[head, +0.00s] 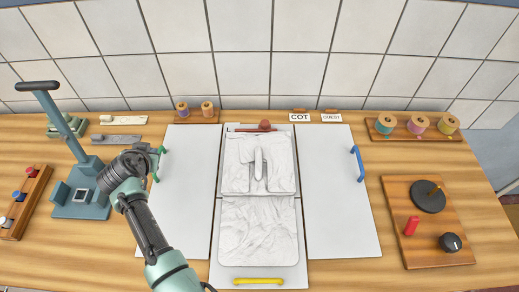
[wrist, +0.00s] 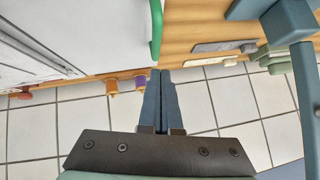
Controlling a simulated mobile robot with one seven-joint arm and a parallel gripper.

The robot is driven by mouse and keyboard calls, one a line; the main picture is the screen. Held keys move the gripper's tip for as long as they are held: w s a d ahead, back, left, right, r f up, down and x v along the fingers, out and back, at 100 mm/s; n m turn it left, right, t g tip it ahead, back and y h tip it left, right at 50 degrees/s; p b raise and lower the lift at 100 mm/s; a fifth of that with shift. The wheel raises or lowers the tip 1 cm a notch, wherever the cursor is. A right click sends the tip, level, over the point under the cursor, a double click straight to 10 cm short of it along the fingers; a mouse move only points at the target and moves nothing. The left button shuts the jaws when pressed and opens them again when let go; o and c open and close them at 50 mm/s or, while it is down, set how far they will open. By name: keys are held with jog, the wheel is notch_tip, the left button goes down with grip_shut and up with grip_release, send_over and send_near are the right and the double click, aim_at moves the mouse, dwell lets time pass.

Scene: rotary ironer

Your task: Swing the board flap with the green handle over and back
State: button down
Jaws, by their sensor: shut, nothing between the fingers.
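The white board flap (head: 185,205) with the green handle (head: 155,178) lies flat on the left side of the folding board. The green handle stands along its outer left edge and also shows in the wrist view (wrist: 155,35). My gripper is shut and empty, its fingertips (wrist: 156,72) together just short of the handle's end in the wrist view. Whether they touch it I cannot tell. In the head view my wrist and arm are left of the handle and hide part of the flap's edge. A white wrinkled cloth (head: 258,225) lies on the middle panel.
The right flap (head: 335,210) has a blue handle (head: 357,163), and the front panel has a yellow handle (head: 258,281). A blue-grey stand (head: 75,190) with a tall lever is close left of my arm. Thread spools (head: 195,108) stand behind the left flap. A knob panel (head: 425,220) lies right.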

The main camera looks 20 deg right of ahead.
jog(key=shift+w+a+f+b, duration=0.1)
jog(key=shift+a+f+b, duration=0.25)
jog(key=shift+f+b, duration=0.35)
jog(key=shift+w+a+f+b, duration=0.1)
jog(key=shift+a+f+b, duration=0.25)
jog(key=shift+f+b, duration=0.6)
jog(key=shift+f, duration=0.1)
